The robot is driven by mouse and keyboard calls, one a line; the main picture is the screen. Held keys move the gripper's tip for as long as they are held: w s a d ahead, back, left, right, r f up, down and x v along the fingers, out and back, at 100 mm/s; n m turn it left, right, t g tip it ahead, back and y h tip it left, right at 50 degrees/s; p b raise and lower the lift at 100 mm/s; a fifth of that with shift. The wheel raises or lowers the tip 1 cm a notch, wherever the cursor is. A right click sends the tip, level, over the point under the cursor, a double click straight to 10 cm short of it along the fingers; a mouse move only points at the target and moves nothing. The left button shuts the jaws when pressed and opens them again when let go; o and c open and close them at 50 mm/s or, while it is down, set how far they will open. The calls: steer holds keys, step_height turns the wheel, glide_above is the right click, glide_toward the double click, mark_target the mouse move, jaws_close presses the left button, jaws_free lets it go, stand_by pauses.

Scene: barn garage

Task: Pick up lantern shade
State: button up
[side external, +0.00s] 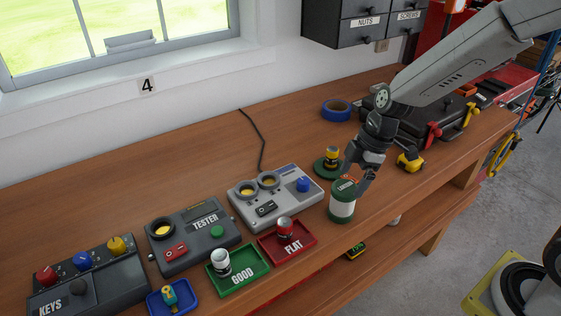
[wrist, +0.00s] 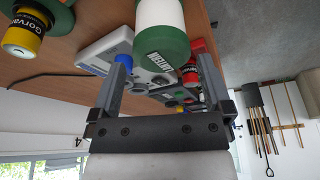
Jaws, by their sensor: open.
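The lantern shade (side external: 342,203) is a white cylinder with green bands at its top and bottom. It stands upright near the front edge of the workbench. My gripper (side external: 357,175) is open, just above and at the right of the shade's top. In the wrist view the shade (wrist: 162,25) shows between and beyond the two fingertips of my gripper (wrist: 164,62), with its lettered green end nearest. I cannot tell whether a finger touches it. A round green base (side external: 321,172) with a yellow and black battery (side external: 331,156) on it stands behind the shade.
A grey charger box (side external: 290,202) lies left of the shade. A red FLAT tray (side external: 303,250) and a green GOOD tray (side external: 250,281) each hold a battery. Blue tape (side external: 337,110) and a yellow tape measure (side external: 410,160) lie further back and right.

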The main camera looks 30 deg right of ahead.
mark_target(348, 185)
steer(key=shift+f, duration=0.2)
steer(key=shift+x, duration=2.45)
steer(key=shift+a, duration=0.1)
steer(key=shift+c, duration=0.2)
steer(key=c, duration=1)
steer(key=shift+r, duration=0.15)
